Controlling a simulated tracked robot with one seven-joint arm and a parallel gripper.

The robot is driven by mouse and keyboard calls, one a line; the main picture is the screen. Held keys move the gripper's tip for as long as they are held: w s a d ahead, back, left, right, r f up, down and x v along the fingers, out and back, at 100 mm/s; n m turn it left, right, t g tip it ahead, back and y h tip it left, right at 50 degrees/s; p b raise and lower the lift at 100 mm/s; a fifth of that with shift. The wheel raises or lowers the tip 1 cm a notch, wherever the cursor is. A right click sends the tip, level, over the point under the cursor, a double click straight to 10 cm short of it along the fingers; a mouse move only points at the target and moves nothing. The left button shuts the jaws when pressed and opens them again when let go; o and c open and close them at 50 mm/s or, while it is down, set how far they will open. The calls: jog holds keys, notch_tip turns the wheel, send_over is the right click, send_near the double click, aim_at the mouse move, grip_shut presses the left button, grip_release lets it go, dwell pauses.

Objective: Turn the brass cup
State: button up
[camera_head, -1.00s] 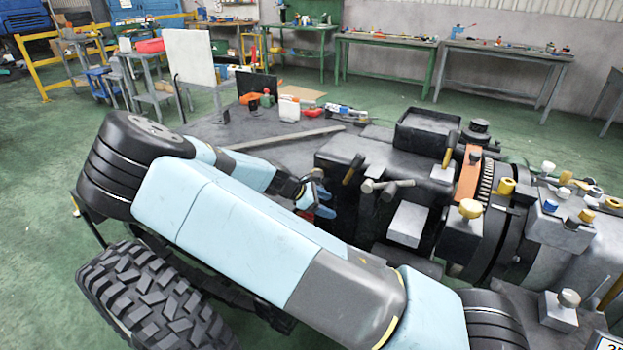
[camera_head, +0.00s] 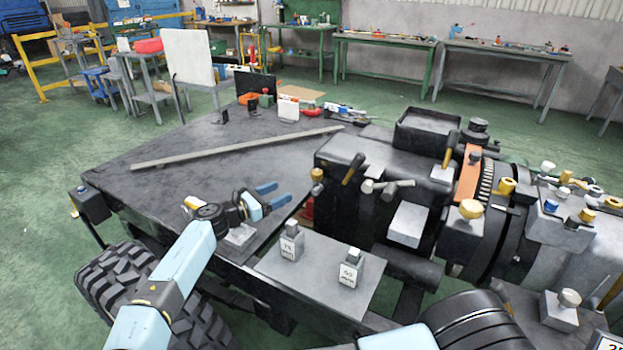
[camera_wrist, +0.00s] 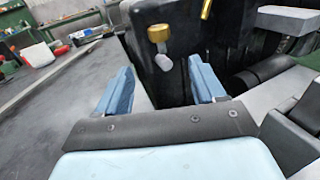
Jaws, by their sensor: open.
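A small brass cup (camera_head: 317,174) sits at the left end of the dark machine body. In the wrist view the brass cup (camera_wrist: 158,33) is upper centre, with a short grey rounded piece just below it. My gripper (camera_head: 268,196) is left of the cup and apart from it, above the dark bench, its blue fingers pointing right. In the wrist view my gripper (camera_wrist: 163,82) is open and empty, with the cup ahead, between the finger lines and above the tips.
The dark bench top (camera_head: 150,190) is mostly clear, with a long grey bar (camera_head: 235,148) across it. Two labelled blocks (camera_head: 291,245) (camera_head: 350,268) stand on a grey plate in front. A handle with a brown grip (camera_head: 353,168) rises right of the cup.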

aim_at(312, 177)
jog(key=x, duration=1.3)
jog(key=shift+w+d+r, duration=0.15)
jog(key=shift+w+d, duration=0.05)
jog(key=shift+w, duration=0.05)
jog(key=c, duration=1.1)
